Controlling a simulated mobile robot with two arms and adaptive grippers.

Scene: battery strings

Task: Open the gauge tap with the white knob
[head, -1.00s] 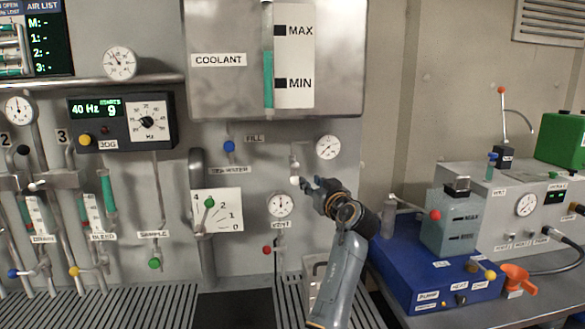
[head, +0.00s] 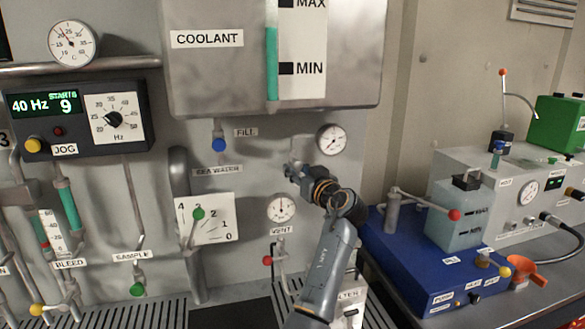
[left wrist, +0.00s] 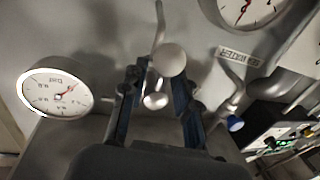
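The gauge tap (head: 301,148) is a small grey fitting on the wall, left of a round white-faced gauge (head: 332,140). In the left wrist view the round white knob (left wrist: 170,60) shows just ahead of my left gripper (left wrist: 156,88), with a smaller shiny rounded part (left wrist: 155,101) between the fingers. The fingers are apart, one on each side. I cannot tell whether either touches the tap. The gauge also shows at left in the wrist view (left wrist: 57,93). My right gripper is not in view.
Above is the steel coolant tank (head: 215,75). A blue-knobbed fill tap (head: 218,143) is to the left, and a vent gauge (head: 281,208) with a red-knobbed tap (head: 268,260) is below. A blue pump unit (head: 410,265) stands right of my arm.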

